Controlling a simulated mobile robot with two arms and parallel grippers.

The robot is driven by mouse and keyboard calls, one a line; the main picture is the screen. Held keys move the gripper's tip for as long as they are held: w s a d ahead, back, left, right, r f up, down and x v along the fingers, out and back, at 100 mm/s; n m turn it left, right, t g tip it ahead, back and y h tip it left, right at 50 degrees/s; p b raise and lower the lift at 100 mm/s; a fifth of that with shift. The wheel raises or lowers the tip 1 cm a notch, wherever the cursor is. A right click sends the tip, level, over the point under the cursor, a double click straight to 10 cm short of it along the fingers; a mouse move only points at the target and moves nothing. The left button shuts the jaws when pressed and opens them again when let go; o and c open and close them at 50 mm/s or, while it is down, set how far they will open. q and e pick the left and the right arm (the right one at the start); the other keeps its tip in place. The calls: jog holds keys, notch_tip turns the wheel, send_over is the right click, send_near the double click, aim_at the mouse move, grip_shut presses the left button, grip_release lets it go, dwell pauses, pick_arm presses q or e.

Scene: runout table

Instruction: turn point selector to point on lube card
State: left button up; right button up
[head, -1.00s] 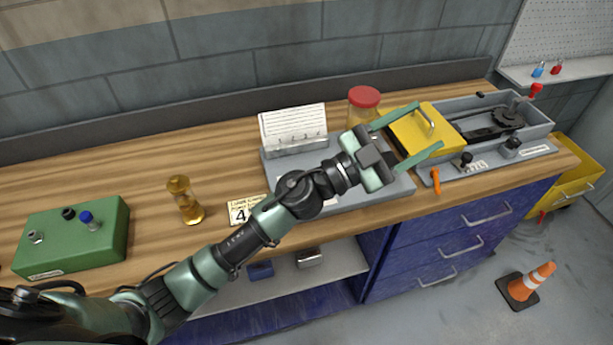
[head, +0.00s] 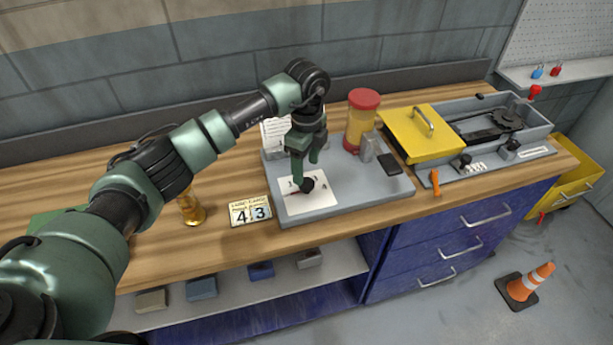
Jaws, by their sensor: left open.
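The point selector (head: 307,186) is a small black knob on a white dial plate (head: 322,197) with small marks, on a grey base panel (head: 352,192). A reddish pointer tip seems to show at its left; where it points is unclear. The lube card (head: 251,211) lies on the bench left of the panel; its large digits look like 4 and 3. My left gripper (head: 306,169) points down just above the knob, its fingers apart. One fingertip is close to the knob's left side; contact cannot be told. My right gripper is not in view.
A red-lidded jar (head: 361,122) and a grey block (head: 368,147) stand right of the dial. A white lined card (head: 276,132) is behind my gripper. A yellow cover (head: 421,134) sits further right. An hourglass-like item (head: 191,208) is partly hidden by my arm.

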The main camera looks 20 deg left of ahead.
aim_at(306, 182)
pick_arm(q)
jog(key=shift+f+p, duration=0.65)
jog(key=shift+f, duration=2)
grip_shut()
